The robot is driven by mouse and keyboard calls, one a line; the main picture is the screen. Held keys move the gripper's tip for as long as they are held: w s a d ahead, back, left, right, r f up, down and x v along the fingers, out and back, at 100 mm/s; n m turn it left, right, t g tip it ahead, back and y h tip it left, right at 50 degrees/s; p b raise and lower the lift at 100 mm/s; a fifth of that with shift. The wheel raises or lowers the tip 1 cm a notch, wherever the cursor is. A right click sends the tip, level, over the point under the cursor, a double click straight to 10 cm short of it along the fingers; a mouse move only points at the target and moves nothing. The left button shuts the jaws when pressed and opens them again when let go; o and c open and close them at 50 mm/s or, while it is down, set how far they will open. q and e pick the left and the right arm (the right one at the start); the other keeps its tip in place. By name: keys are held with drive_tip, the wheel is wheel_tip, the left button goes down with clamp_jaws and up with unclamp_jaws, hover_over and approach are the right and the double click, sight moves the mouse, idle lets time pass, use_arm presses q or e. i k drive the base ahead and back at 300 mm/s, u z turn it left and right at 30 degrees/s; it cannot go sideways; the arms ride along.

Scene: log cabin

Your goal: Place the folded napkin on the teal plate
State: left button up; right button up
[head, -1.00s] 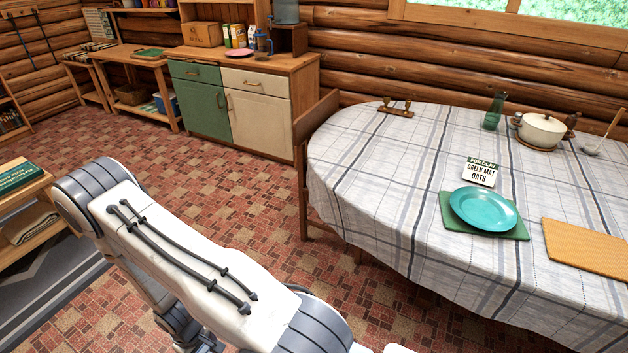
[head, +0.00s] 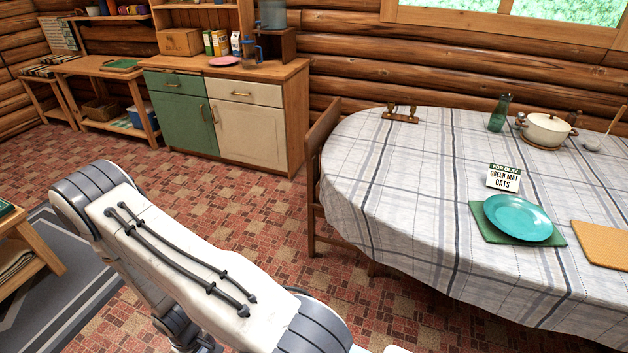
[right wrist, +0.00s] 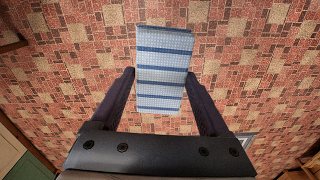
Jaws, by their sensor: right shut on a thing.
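The teal plate (head: 518,218) lies on a green mat (head: 487,224) on the oval dining table, at the right of the head view. The plate is empty. In the right wrist view my right gripper (right wrist: 160,82) is shut on the folded napkin (right wrist: 163,68), which is white and light blue with darker blue stripes. The napkin hangs between the two fingers, with only the patterned floor behind it. The right gripper does not show in the head view. My left arm crosses the lower left of the head view, but its gripper is out of the picture.
A card (head: 504,177) stands behind the plate on the tablecloth (head: 420,190). An orange mat (head: 603,243), a green bottle (head: 499,113) and a white pot (head: 546,130) are also on the table. A wooden chair (head: 316,165) stands at its left end. Open floor lies left of the table.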

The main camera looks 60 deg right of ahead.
sight(515, 220)
drive_tip(key=z, duration=1.7)
